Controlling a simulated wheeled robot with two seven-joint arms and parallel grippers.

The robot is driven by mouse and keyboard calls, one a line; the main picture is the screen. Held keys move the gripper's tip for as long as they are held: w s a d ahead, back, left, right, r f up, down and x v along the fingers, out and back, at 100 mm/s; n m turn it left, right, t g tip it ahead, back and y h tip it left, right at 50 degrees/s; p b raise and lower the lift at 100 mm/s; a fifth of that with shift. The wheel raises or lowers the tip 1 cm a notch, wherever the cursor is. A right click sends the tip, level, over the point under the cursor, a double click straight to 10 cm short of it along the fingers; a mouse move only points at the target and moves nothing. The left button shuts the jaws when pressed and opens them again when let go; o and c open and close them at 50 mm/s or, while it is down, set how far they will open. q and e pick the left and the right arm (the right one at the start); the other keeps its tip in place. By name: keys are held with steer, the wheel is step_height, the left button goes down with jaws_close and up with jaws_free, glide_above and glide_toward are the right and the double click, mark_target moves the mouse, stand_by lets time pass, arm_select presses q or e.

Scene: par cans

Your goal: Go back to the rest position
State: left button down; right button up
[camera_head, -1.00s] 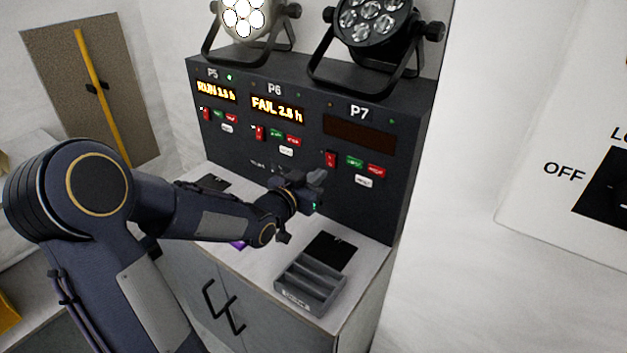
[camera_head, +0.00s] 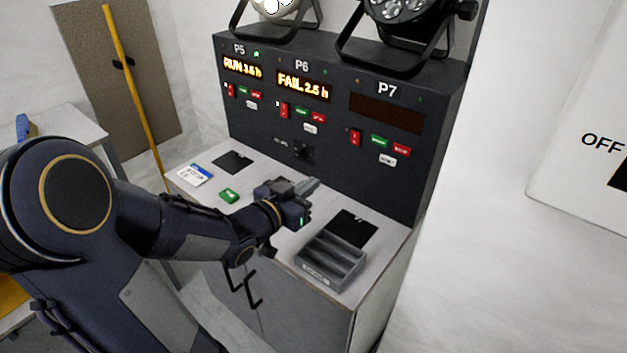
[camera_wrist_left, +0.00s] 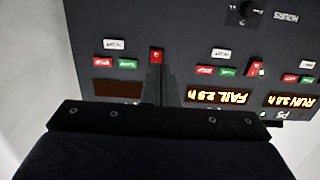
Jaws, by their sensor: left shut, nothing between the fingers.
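My left gripper (camera_head: 308,188) is shut and empty. In the head view it hangs over the counter, in front of the dark control panel (camera_head: 340,165) and apart from it. The panel has sections P5, P6 and P7 with red, green and white buttons. The P5 display (camera_head: 243,68) is lit and reads RUN, the P6 display (camera_head: 303,86) reads FAIL 2.5 h, and the P7 display (camera_head: 386,112) is dark. The left wrist view shows the closed fingers (camera_wrist_left: 160,85) against the panel, upside down. My right gripper is not in view.
The counter (camera_head: 290,248) carries a grey divided tray (camera_head: 330,262), black pads (camera_head: 352,229), a green item (camera_head: 229,195) and a blue-white card (camera_head: 195,174). Par cans (camera_head: 400,25) stand on the panel. A white wall box marked OFF (camera_head: 590,180) is at right.

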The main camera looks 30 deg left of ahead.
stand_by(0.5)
arm_select(q)
steer(key=s+d+r+n+g+h+p, duration=0.1)
steer(key=s+d+g+p, duration=0.2)
steer(key=s, duration=0.7)
steer(key=s+d+r+n+g+h+p, duration=0.1)
steer(key=s+d+g+p, duration=0.3)
steer(key=s+d+g, duration=0.4)
steer(key=shift+s+d+r+n, duration=0.35)
steer(key=shift+s+d, duration=0.1)
steer(key=shift+s, duration=0.8)
